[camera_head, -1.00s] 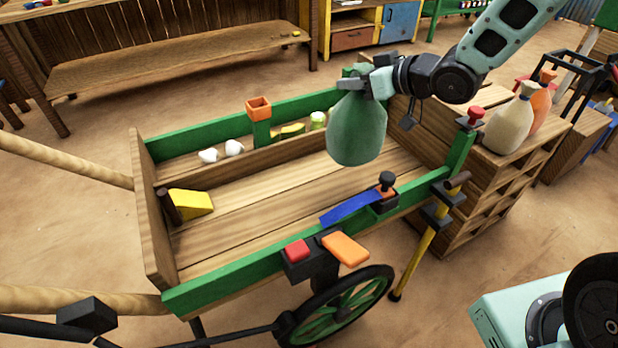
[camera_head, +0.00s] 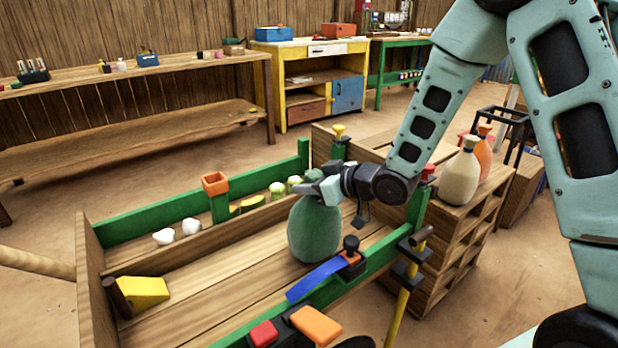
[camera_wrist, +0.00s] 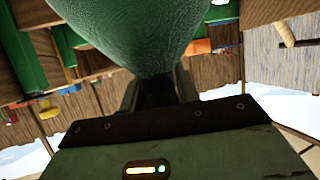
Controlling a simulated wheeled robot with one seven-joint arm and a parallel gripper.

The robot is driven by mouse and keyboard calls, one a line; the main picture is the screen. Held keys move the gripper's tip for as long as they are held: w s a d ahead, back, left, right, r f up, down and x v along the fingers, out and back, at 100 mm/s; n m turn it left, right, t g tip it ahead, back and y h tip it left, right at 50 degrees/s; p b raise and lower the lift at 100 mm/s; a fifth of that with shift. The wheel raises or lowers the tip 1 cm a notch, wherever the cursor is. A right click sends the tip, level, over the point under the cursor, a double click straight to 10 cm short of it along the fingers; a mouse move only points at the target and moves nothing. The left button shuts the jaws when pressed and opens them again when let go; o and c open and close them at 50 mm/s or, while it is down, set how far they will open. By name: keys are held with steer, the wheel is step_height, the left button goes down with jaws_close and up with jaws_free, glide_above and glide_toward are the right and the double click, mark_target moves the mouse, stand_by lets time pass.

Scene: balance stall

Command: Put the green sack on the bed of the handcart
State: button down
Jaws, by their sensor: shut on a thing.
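The green sack (camera_head: 314,232) hangs upright from my gripper (camera_head: 325,186), which is shut on its neck. It is low over the right part of the wooden bed of the handcart (camera_head: 215,285); I cannot tell whether its bottom touches the boards. The handcart has green side rails and a wooden end board at the left. In the wrist view the green sack (camera_wrist: 140,30) fills the upper middle, in front of my gripper (camera_wrist: 155,90).
A yellow wedge (camera_head: 142,292) lies at the bed's left end. A blue strip (camera_head: 315,280) is at the near rail. White and green items line the far side trough.

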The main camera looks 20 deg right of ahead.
steer(key=shift+w+f, duration=0.1)
steer(key=shift+f, duration=0.5)
steer(key=c, duration=1)
jaws_free()
steer(key=shift+f, duration=0.2)
steer(key=shift+r, duration=0.25)
steer(key=p+v, duration=0.8)
steer(key=v, duration=0.4)
steer(key=shift+f, duration=0.15)
